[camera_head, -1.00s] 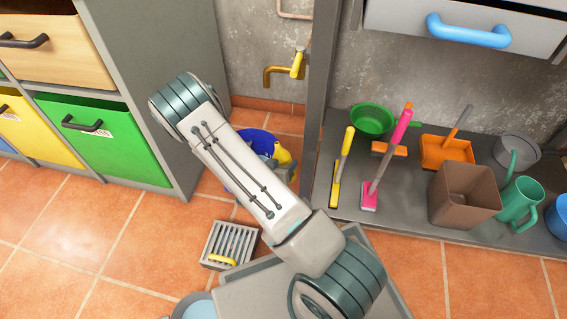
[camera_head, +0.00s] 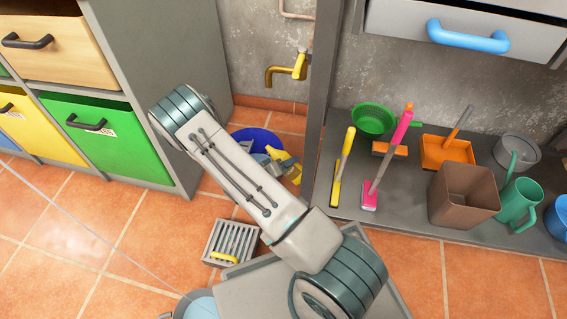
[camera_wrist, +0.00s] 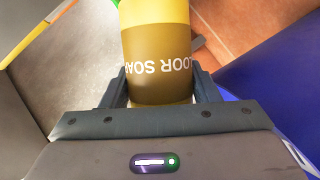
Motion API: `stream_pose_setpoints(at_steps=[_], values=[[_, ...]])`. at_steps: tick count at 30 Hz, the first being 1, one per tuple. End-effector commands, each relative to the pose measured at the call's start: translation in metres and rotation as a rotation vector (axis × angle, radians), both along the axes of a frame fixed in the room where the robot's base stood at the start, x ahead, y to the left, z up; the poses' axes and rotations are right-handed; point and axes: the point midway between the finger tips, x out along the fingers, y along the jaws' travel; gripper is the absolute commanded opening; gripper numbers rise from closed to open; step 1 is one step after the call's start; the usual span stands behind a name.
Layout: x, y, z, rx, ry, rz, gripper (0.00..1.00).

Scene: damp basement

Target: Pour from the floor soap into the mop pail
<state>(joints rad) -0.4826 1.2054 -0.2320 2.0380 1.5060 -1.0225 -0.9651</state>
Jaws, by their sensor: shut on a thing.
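The floor soap is a yellow bottle (camera_head: 288,166) with a brown label; it also shows in the wrist view (camera_wrist: 158,62), its lettering upside down there. My gripper (camera_wrist: 162,88) is shut on it, one finger on each side of the label. In the head view my gripper (camera_head: 266,163) is partly behind my forearm, beside the blue pail. The blue pail (camera_head: 250,137), which I take for the mop pail, stands on the floor below the tap, partly hidden by my arm. Its blue wall also fills the right of the wrist view (camera_wrist: 285,85). The bottle's mouth and any flow are hidden.
A brass tap (camera_head: 285,72) is on the wall above the pail. A green-fronted cabinet (camera_head: 105,138) stands left. A shelf (camera_head: 330,212) with brushes, a brown bin (camera_head: 463,196) and a green jug (camera_head: 517,205) stands right. A floor grate (camera_head: 230,243) lies in front.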

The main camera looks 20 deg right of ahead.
Motion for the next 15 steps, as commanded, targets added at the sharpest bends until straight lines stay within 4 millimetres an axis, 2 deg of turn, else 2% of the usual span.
stream_pose_setpoints(at_steps=[7, 9, 15], values=[[-0.006, -0.005, -0.007, -0.153, 0.19, 0.0, 0.24], [-0.004, -0.004, 0.002, -0.175, 0.218, -0.001, 0.24], [0.0, 0.0, 0.01, -0.231, 0.29, 0.001, 0.24]])
